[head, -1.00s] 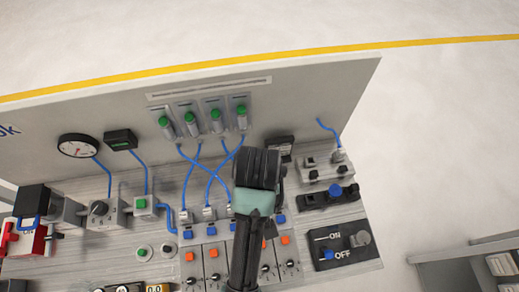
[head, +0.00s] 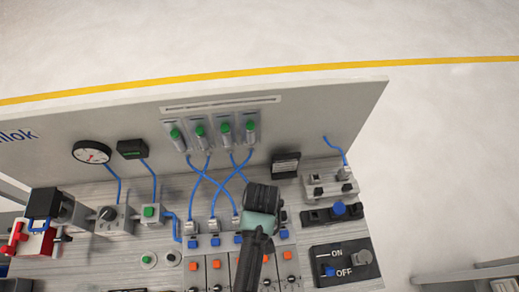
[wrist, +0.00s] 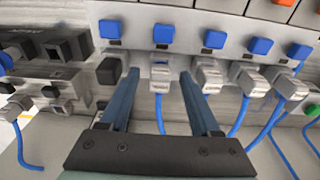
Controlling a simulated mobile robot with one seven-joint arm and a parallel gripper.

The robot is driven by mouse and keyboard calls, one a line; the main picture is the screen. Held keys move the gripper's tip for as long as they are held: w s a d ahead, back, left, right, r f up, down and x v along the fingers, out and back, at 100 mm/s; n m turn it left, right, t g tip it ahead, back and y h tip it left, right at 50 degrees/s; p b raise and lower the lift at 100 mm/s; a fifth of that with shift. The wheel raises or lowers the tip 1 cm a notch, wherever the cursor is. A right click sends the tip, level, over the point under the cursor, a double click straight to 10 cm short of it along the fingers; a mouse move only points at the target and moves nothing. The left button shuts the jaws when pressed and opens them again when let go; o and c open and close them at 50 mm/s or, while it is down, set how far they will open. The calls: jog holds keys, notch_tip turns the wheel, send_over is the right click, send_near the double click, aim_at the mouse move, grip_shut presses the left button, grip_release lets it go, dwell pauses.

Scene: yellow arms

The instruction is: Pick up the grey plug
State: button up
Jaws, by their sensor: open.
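A grey plug (wrist: 160,84) with a blue tube is in the upper middle of the wrist view, below a blue button. It is the leftmost of several similar plugs in a row there. My gripper (wrist: 158,73) is open, with one dark blue finger on each side of this plug. Gaps show between the fingers and the plug, and I cannot tell how deep the tips reach. In the head view my arm hides this plug, while other grey plugs (head: 213,225) with blue tubes stand to its left.
Neighbouring plugs (wrist: 207,77) stand close to the right finger. A dark square fitting (wrist: 109,71) is beside the left finger. Blue buttons (wrist: 163,34) line the panel. In the head view, crossed blue tubes run up to green-topped cylinders (head: 225,132) on the upright board (head: 330,115).

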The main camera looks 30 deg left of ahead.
grip_shut()
dwell(0.4)
notch_tip(320, 180, up, 10)
jog(key=shift+r+b, duration=0.1)
jog(key=shift+b, duration=0.55)
